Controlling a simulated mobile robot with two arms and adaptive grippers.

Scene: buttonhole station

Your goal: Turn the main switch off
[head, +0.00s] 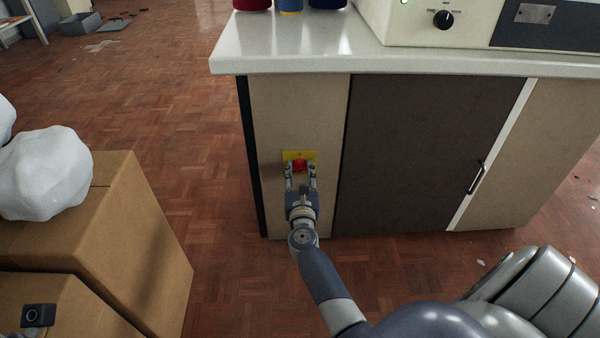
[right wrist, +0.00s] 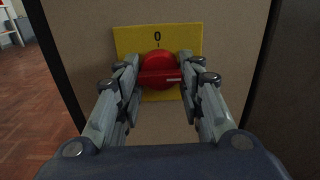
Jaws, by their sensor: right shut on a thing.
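The main switch is a red rotary knob (head: 300,165) on a yellow plate (right wrist: 125,45), mounted on the beige end panel of the cabinet. In the right wrist view the red knob (right wrist: 158,64) has a bar lying level, with a white mark toward its right end. A black 0 with a short tick is printed on the plate above it. My right gripper (head: 300,172) is shut on the knob, one finger at each side; its fingers (right wrist: 159,78) also show in the right wrist view. My left gripper is not visible.
The cabinet has a dark door (head: 420,150) with a handle, under a white worktop (head: 290,45). A cream machine (head: 455,25) and several thread spools stand on top. Cardboard boxes (head: 150,250) with a white lumpy bag (head: 45,172) stand at the left. Parquet floor between is clear.

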